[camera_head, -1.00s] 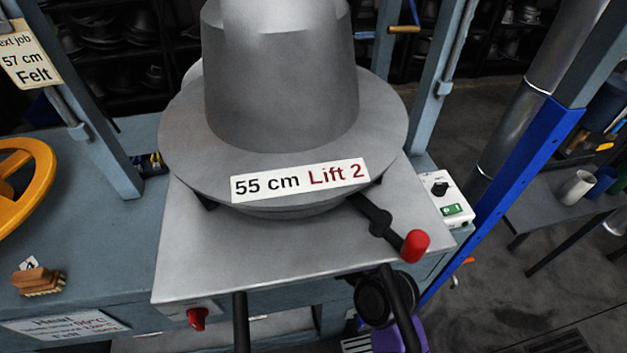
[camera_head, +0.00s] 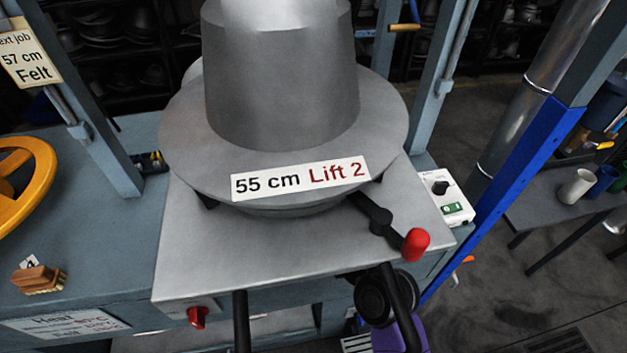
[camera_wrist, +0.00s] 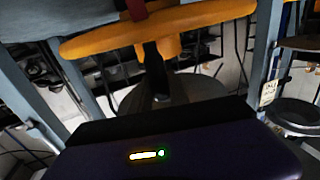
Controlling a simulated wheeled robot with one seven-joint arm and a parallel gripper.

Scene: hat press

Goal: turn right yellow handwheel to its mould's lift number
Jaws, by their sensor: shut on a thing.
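A yellow handwheel (camera_wrist: 205,17) crosses the top of the wrist view, seen nearly edge-on. My gripper (camera_wrist: 153,50) reaches up to it and is shut on it; the exact contact is dark and partly hidden. A dark red strip (camera_wrist: 135,10) crosses the wheel there. In the head view a grey hat-shaped mould (camera_head: 280,90) stands on a grey plate (camera_head: 225,265). Its label (camera_head: 300,179) reads "55 cm Lift 2". My gripper is not visible in the head view. No lift scale can be read.
Part of another yellow wheel (camera_head: 45,170) shows at the left edge. A sign (camera_head: 28,55) there reads "57 cm Felt". A brush (camera_head: 38,280) lies on the bench. A red-knobbed lever (camera_head: 415,245) and a switch box (camera_head: 445,198) sit right of the mould. Blue posts flank it.

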